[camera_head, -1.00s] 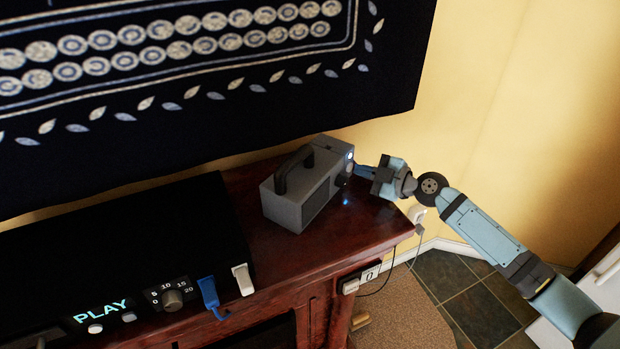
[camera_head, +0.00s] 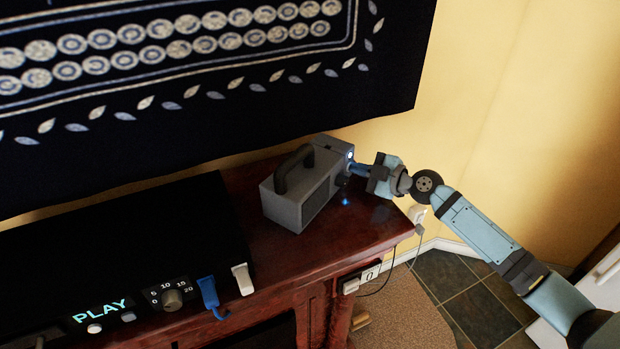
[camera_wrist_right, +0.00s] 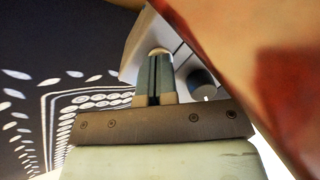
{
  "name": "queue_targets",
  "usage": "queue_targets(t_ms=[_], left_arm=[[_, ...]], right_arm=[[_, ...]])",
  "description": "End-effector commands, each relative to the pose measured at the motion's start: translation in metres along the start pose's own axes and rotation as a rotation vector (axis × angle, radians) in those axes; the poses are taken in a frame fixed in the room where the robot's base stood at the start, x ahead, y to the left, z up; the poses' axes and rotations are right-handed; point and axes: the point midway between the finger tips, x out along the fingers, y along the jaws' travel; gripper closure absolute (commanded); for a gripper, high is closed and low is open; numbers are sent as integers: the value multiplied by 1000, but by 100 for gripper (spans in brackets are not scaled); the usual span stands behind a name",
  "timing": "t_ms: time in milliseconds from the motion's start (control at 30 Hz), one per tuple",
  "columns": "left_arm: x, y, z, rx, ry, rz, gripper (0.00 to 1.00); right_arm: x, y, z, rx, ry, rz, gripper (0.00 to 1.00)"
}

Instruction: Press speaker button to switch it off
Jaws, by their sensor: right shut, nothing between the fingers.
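The grey box-shaped speaker (camera_head: 300,195) with a dark top handle stands on the dark red wooden top. A small lit bluish-white button (camera_head: 350,155) shows high on its right-hand end, with a dark knob (camera_head: 342,180) below it. My right gripper (camera_head: 354,167) is shut and empty, its blue fingertips at that end face, close to the button. In the right wrist view, the closed fingers (camera_wrist_right: 157,56) reach the speaker's face (camera_wrist_right: 136,62) beside the round knob (camera_wrist_right: 203,84). The fingertips cover the button area there, so contact is unclear. My left gripper is not in view.
A black unit (camera_head: 130,245) with a PLAY display, a dial (camera_head: 172,299) and blue and white levers stands left of the speaker. A dark patterned cloth (camera_head: 250,90) hangs behind. The wooden top (camera_head: 375,222) is clear in front of the speaker, up to its right edge.

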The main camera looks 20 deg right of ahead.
Motion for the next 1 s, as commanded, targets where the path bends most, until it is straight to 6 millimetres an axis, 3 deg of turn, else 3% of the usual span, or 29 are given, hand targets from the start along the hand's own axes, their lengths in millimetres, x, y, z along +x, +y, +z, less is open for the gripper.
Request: queue_targets(t_ms=[600,833,1000], left_arm=[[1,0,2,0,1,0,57],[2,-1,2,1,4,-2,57],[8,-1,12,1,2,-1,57]], right_arm=[[15,2,-2,-1,0,0,100],[13,1,-1,-1,0,0,100],[2,-2,3,-3,-1,0,100]])
